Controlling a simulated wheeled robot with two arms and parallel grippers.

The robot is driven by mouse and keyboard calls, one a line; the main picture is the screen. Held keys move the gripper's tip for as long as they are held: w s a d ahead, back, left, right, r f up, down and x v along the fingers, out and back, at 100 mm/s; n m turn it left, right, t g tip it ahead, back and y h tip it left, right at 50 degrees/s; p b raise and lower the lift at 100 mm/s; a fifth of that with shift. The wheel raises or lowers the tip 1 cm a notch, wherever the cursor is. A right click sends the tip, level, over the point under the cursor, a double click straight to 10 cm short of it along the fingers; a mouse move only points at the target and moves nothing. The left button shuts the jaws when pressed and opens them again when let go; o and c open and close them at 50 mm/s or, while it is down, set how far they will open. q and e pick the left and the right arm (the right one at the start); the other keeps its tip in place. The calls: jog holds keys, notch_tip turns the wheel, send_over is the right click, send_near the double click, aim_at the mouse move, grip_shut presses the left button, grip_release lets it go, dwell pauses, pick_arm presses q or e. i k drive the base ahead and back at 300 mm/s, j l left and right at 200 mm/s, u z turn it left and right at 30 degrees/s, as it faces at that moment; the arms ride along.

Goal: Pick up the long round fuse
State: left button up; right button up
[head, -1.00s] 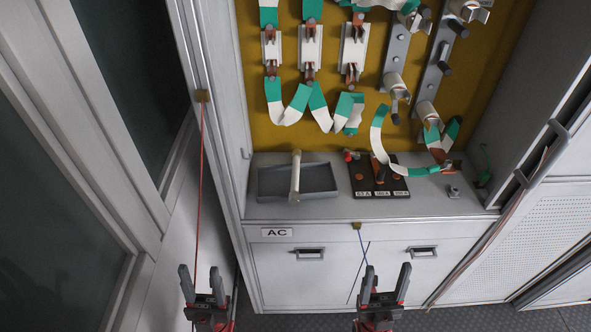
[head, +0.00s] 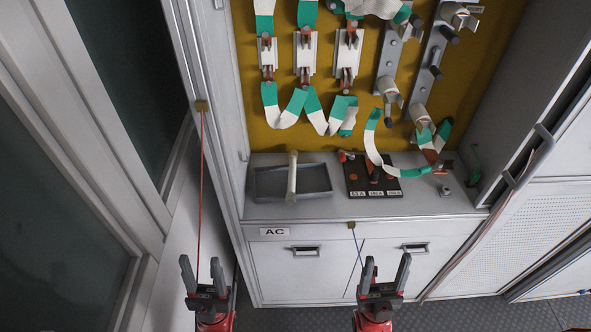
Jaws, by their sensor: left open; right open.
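The long round fuse (head: 292,176) is a pale off-white rod. It stands or leans at the grey tray (head: 322,194) on the cabinet shelf, its upper end rising above the tray's back rim and its lower end near the front rim. My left gripper (head: 202,274) is open and empty, low in front of the cabinet at its left edge. My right gripper (head: 384,272) is open and empty, in front of the lower cabinet doors. Both grippers are well short of the fuse and touch nothing that I can see.
A black test block (head: 360,184) with labels sits right of the tray, with a green-white strap (head: 372,146) looping onto it. Fuse holders (head: 305,55) hang on the yellow back panel. The shelf's front edge (head: 330,214) and cabinet side wall (head: 205,100) bound the space.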

aim_at(291, 198)
jog(key=i+l+z, duration=0.1)
jog(key=z, duration=0.35)
jog(key=i+l+z, duration=0.15)
jog(key=z, duration=0.35)
jog(key=i+z, duration=0.15)
jog(key=i+l+u, duration=0.1)
jog(key=u, duration=0.3)
jog(key=i+l+u, duration=0.15)
jog(key=u, duration=0.3)
jog(key=i+l+u, duration=0.1)
jog(key=u, duration=0.3)
jog(key=l+z, duration=0.1)
